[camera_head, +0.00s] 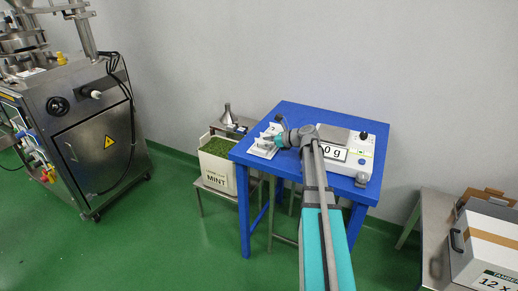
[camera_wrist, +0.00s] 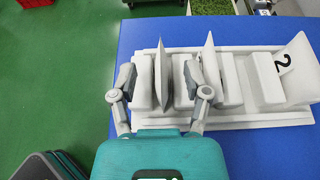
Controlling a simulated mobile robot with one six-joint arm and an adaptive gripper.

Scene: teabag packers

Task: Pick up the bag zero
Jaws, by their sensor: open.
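A white rack (camera_wrist: 240,122) lies on the blue table with thin pale bags standing in its slots. The leftmost bag (camera_wrist: 161,78) is seen edge-on, so no number on it can be read; by its place it may be bag zero. My gripper (camera_wrist: 157,76) is open, with one finger on each side of this bag. A middle bag (camera_wrist: 209,62) stands just right of the right finger, also edge-on. The rightmost bag (camera_wrist: 285,68) leans and shows a "2". In the head view the rack (camera_head: 262,150) is partly hidden by my gripper (camera_head: 279,139).
A scale (camera_head: 362,158) with a partly hidden display stands on the right of the blue table (camera_head: 297,112). A MINT box (camera_head: 217,172) of green leaves stands left of it. A steel machine (camera_head: 90,140) is far left. Cartons (camera_head: 490,245) are at the right.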

